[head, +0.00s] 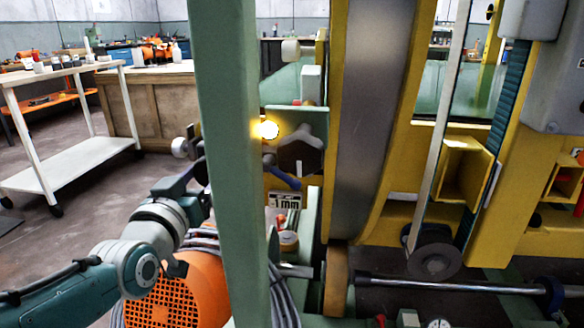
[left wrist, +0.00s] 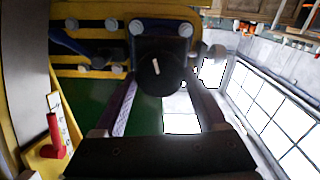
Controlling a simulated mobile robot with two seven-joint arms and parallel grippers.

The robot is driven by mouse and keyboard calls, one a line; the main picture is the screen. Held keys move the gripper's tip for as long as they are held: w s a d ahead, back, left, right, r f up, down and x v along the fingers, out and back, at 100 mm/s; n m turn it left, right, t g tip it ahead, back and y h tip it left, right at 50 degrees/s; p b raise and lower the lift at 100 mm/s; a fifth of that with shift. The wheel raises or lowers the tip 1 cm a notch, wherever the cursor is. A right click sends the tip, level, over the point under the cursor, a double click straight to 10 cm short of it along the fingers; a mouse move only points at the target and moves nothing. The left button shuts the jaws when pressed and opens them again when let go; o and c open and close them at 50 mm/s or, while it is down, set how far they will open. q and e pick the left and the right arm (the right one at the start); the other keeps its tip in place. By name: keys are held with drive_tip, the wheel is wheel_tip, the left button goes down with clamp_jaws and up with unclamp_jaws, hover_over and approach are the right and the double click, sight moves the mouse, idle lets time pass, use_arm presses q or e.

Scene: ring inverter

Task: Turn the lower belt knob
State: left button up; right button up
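A dark knob (head: 300,152) with a white mark sits on the yellow machine, just right of the green post in the head view. A round black knob (left wrist: 160,72) with a white line shows in the left wrist view; it looks like the same knob. My left gripper (left wrist: 162,88) is open, its two fingers reaching toward this knob from either side. I cannot tell whether they touch it. In the head view my left arm comes in from the left, and the green post hides much of the gripper. My right gripper is not in view.
The green post (head: 228,170) stands close in front. A glowing yellow lamp (head: 267,130) and a blue lever (head: 285,179) are beside the knob. A red handle (left wrist: 54,136) shows in the left wrist view. A white cart (head: 75,165) stands at left, with open floor around it.

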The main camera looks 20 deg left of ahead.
use_arm(q)
drive_tip(key=o, duration=0.4)
drive_tip(key=p+v, duration=0.4)
drive_tip(key=v, duration=0.6)
drive_tip(key=shift+d, duration=0.1)
